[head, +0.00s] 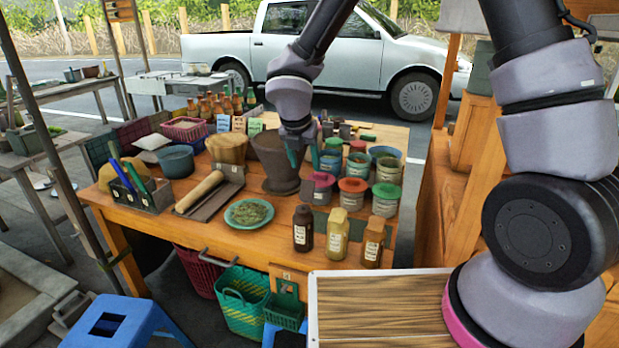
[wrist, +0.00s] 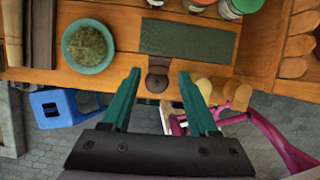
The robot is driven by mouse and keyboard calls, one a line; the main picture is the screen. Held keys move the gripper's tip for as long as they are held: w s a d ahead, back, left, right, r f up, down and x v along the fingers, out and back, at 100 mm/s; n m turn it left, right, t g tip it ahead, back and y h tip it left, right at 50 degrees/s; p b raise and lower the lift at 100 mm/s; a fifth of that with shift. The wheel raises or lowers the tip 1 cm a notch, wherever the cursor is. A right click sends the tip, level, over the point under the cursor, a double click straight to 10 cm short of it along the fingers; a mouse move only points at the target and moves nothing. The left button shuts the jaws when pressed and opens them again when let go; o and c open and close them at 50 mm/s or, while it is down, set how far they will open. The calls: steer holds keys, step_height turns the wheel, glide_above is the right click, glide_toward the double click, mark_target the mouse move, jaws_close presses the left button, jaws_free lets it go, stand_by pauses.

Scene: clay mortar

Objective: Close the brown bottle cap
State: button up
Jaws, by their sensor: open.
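A dark brown bottle (head: 303,230) with a pale label stands upright at the table's front edge, leftmost in a row of three. In the wrist view the dark brown bottle (wrist: 158,80) is seen from above; a flap-like dark part shows at its top, but I cannot tell for sure how its cap sits. My gripper (head: 303,160) is open and empty, raised above the table. In the wrist view its green fingers (wrist: 159,74) appear on either side of the bottle, apart from it. A yellowish bottle (head: 337,235) and a tan-capped brown bottle (head: 373,245) stand to its right.
A plate of herbs (head: 248,213) lies left of the bottles. A dark mortar (head: 277,165) and several lidded jars (head: 352,194) stand behind. A green mat (wrist: 188,40) lies behind the bottles. A blue stool (head: 118,322) and baskets (head: 243,300) are below the front edge.

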mark_target(308, 181)
steer(key=x, duration=0.7)
steer(key=shift+s, duration=0.1)
jaws_close()
